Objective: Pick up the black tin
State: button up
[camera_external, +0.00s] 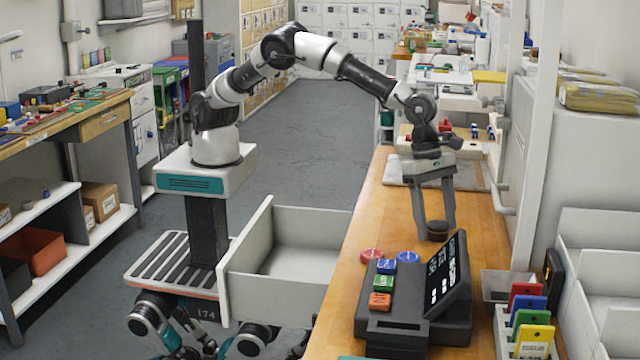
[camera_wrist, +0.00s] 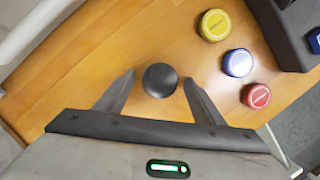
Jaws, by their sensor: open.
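The black tin (camera_external: 437,231) is a small, round, dark tin standing on the wooden counter (camera_external: 385,205). In the wrist view the black tin (camera_wrist: 160,80) shows its round top between the two fingertips. My gripper (camera_external: 434,234) points down at the tin with its fingers apart, one on each side. In the wrist view my gripper (camera_wrist: 159,78) is open, with a gap of bare wood between the tin and each finger. I cannot tell exactly how low the fingertips are against the tin.
A red tin (camera_external: 371,256) and a blue tin (camera_external: 407,258) stand near a dark terminal (camera_external: 405,325) with a raised screen. A yellow tin (camera_wrist: 215,25) shows in the wrist view. A rack of coloured tags (camera_external: 530,315) is at right. An open drawer (camera_external: 245,275) is at left.

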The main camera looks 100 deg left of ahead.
jog(key=shift+f, duration=0.1)
jog(key=shift+c, duration=0.3)
jog(key=c, duration=1.1)
